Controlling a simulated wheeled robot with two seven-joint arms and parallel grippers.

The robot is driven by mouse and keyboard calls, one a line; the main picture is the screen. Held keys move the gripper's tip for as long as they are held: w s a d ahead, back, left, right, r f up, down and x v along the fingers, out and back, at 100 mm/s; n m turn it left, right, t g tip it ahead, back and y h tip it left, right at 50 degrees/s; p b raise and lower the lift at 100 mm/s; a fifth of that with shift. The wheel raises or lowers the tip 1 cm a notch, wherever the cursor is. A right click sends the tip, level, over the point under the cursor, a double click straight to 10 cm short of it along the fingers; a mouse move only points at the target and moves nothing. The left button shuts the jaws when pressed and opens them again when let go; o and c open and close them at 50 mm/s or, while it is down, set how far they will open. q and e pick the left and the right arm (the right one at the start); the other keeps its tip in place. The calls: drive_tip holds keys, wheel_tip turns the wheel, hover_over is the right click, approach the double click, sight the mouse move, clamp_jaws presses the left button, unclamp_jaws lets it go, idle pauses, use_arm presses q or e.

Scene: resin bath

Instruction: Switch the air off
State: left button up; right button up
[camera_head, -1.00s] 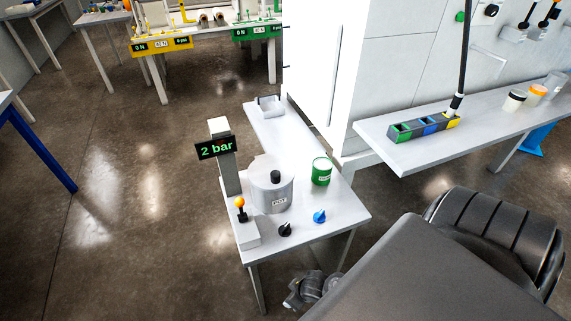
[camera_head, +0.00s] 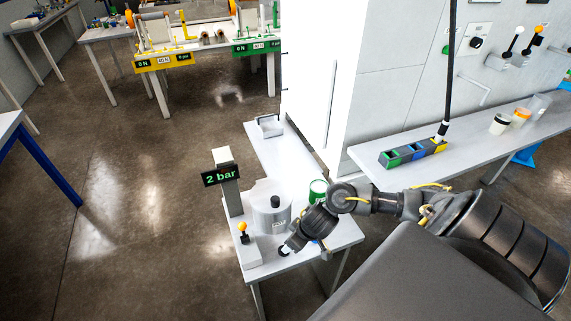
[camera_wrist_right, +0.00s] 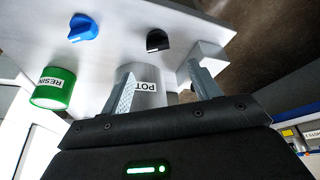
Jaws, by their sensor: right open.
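A small table (camera_head: 275,160) carries a display reading "2 bar" (camera_head: 220,174) and a lever with an orange ball (camera_head: 243,228). A black knob (camera_head: 283,252) sits at the table's front; it also shows in the right wrist view (camera_wrist_right: 157,40), just beyond my fingertips. A blue knob (camera_wrist_right: 84,28) lies left of it there, and is mostly hidden by my arm in the head view. My right gripper (camera_wrist_right: 160,68) is open and empty, pointing toward the black knob and apart from it. My left gripper is in neither view.
A grey pot (camera_head: 270,215) stands beside the lever, and a green resin can (camera_wrist_right: 53,88) stands close by. A bench (camera_head: 390,176) with a coloured block (camera_head: 413,153) lies to the right. Open floor lies left of the table.

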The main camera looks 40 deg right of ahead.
drive_tip(key=b+x, duration=0.2)
drive_tip(key=x, duration=0.8)
drive_tip(key=shift+d+f+b, duration=0.15)
drive_tip(key=shift+f+b, duration=0.2)
drive_tip(key=shift+b, duration=0.05)
drive_tip(key=c, duration=1)
